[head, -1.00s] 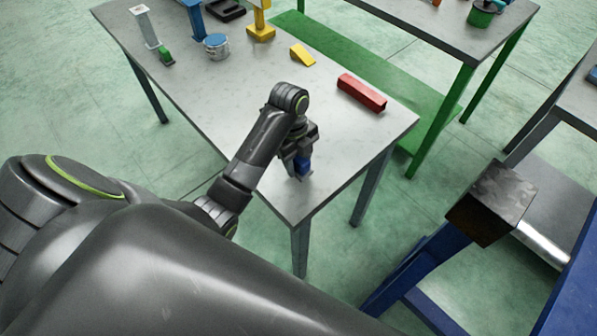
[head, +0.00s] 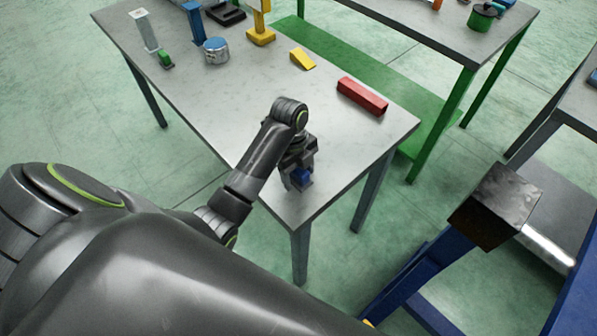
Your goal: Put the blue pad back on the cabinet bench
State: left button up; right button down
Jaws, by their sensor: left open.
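The blue pad (head: 301,177) is a small blue block near the front corner of the grey-topped bench (head: 240,100). My left gripper (head: 298,183) is right at the pad, reaching down over that corner, with its fingers open around or beside it. The arm and fingers hide part of the pad, and I cannot tell whether the fingers touch it. My right gripper is not in view.
A red bar (head: 362,95), a yellow wedge (head: 302,59), a blue-and-white tin (head: 216,50) and a small green block (head: 166,60) stand on the bench. A dark block on a blue frame (head: 495,205) stands at right. The bench middle is clear.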

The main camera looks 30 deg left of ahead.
pick_arm(q)
jog(key=shift+r, duration=0.6)
notch_tip(320, 180, up, 11)
jog(key=a+p, duration=0.1)
jog(key=p, duration=0.8)
jog(key=shift+w+a+p, duration=0.3)
jog(key=shift+a, duration=0.05)
